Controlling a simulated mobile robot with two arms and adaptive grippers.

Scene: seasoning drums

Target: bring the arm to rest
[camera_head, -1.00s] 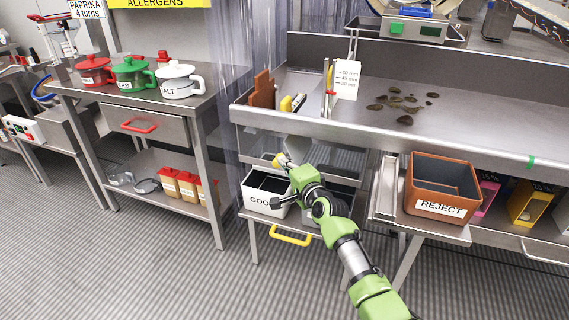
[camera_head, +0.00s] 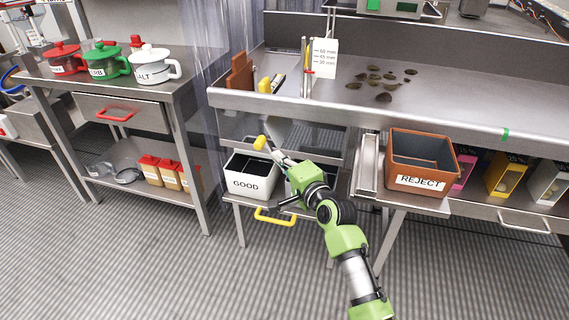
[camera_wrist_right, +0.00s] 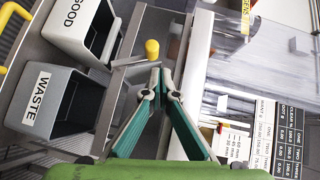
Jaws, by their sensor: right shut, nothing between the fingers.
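My right arm reaches in from the lower right in the head view. My right gripper (camera_head: 273,150) is shut with nothing between its fingers, above the white GOOD bin (camera_head: 246,184). In the right wrist view its fingertips (camera_wrist_right: 156,72) meet close to a yellow knob (camera_wrist_right: 152,48) and a grey metal bar. The yellow knob also shows in the head view (camera_head: 259,143); I cannot tell whether the fingers touch it. The GOOD bin (camera_wrist_right: 72,30) and the grey WASTE bin (camera_wrist_right: 45,104) stand at the left in the wrist view. My left gripper is not in view.
A steel bench (camera_head: 450,112) with several dark flat pieces (camera_head: 383,97) stands behind the arm. The brown REJECT bin (camera_head: 420,182) is right of it. A shelf with lidded pots (camera_head: 155,66) stands left. The floor in front is clear.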

